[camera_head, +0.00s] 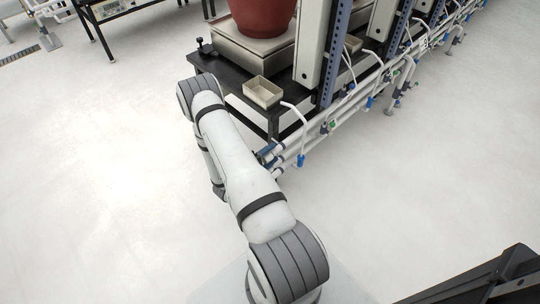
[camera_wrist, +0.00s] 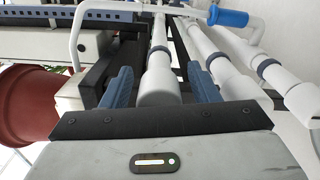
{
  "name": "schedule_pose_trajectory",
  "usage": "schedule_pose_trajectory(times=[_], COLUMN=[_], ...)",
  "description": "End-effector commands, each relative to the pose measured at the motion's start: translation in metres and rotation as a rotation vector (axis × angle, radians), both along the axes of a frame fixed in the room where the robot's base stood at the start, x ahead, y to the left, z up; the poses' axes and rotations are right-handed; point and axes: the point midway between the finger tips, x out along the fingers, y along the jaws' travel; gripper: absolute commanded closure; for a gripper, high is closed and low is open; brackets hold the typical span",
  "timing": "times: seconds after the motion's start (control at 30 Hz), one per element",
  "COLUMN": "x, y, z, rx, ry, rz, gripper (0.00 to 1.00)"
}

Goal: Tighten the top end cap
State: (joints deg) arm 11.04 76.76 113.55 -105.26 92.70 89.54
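A white end cap (camera_wrist: 159,88) closes the near end of a white pipe (camera_wrist: 159,45) in the wrist view. My gripper (camera_wrist: 161,68) has its two blue fingers on either side of this cap. A narrow gap shows between each finger and the cap, so the gripper looks open around it and not clamped. Part of the cap's near end is hidden behind my gripper body. In the head view my gripper (camera_head: 266,154) is small beside the pipe ends, below the black bench corner. Whether the cap is fully seated cannot be told.
Two more white pipes (camera_wrist: 205,50) (camera_wrist: 255,48) run alongside at right, with wider ends. A blue-sleeved hose (camera_wrist: 228,18) crosses above them. A black bench (camera_head: 215,68) carries a beige tray (camera_head: 262,92) and a red pot (camera_head: 262,15) on a scale (camera_head: 250,45). The floor at left is clear.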

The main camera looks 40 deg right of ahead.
Motion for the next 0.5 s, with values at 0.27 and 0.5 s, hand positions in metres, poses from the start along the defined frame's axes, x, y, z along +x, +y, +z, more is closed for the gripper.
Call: schedule_pose_trajectory(times=[0.27,0.5], x=[0.001,-0.001], y=[0.004,0.038], z=[0.001,0.002], rx=[0.0,0.0], ry=[0.0,0.002], rz=[0.003,0.006], gripper=[0.45,0.45])
